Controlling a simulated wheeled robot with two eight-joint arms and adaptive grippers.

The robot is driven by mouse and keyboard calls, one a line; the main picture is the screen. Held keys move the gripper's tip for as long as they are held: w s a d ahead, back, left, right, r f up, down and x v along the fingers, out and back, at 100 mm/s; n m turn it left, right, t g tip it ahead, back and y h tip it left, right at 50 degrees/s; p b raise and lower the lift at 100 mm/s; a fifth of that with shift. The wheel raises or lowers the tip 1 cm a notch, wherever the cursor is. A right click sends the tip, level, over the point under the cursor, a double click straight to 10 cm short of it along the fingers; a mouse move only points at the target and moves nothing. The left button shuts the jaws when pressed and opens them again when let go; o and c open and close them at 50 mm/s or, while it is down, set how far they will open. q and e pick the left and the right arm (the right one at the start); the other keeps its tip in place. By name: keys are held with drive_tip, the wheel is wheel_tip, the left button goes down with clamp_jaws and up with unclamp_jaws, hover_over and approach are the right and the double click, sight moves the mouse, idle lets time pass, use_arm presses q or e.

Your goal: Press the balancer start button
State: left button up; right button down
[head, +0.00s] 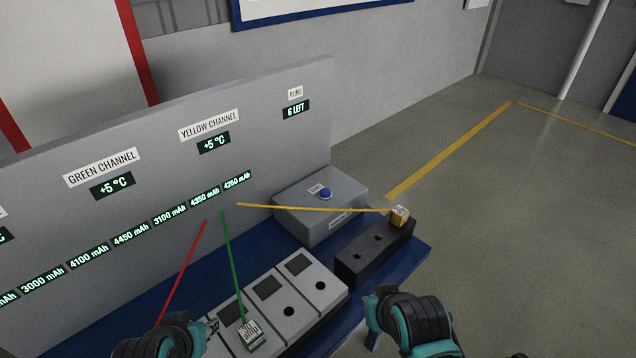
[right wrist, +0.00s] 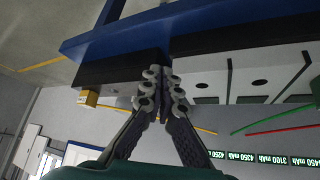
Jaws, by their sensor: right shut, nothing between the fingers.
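The blue start button (head: 325,194) sits on top of a grey box (head: 318,230) at the back right of the blue table; a small white label lies behind it. My right gripper shows in the right wrist view (right wrist: 160,82) with its fingers together and empty, near the gap between the black block and the grey units. In the head view my right arm is at the lower right, in front of the button box and well apart from it.
A black block (head: 372,262) with holes carries a yellow plug (head: 399,215), whose yellow cable crosses in front of the button box. Grey units (head: 310,288) stand in a row; a green plug (head: 251,335) sits on one. A grey display panel (head: 270,130) rises behind.

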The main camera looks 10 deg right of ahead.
use_arm(q)
drive_tip(key=shift+w, duration=0.35)
drive_tip(key=shift+o, duration=0.7)
drive_tip(key=shift+s, duration=0.25)
use_arm(e)
drive_tip(key=w+r+n+h+p, duration=0.1)
drive_tip(key=w+r+n+p, duration=0.1)
drive_tip(key=w+r+p, duration=0.65)
drive_tip(key=w+r+n+p, duration=0.1)
drive_tip(key=w+r+p, duration=0.3)
drive_tip(key=w, duration=0.8)
use_arm(q)
wheel_tip(320, 180, up, 20)
drive_tip(key=p, duration=0.7)
use_arm(e)
drive_tip(key=w+a+f+n+t, duration=0.1)
drive_tip(key=w, duration=0.8)
drive_tip(key=w+a+f+n+h, duration=0.1)
drive_tip(key=w+a+n, duration=0.1)
drive_tip(key=w, duration=0.7)
drive_tip(key=shift+f+t, duration=0.15)
drive_tip(key=shift+t, duration=0.25)
use_arm(q)
drive_tip(key=shift+w+f, duration=0.1)
use_arm(e)
drive_tip(key=shift+w, duration=0.1)
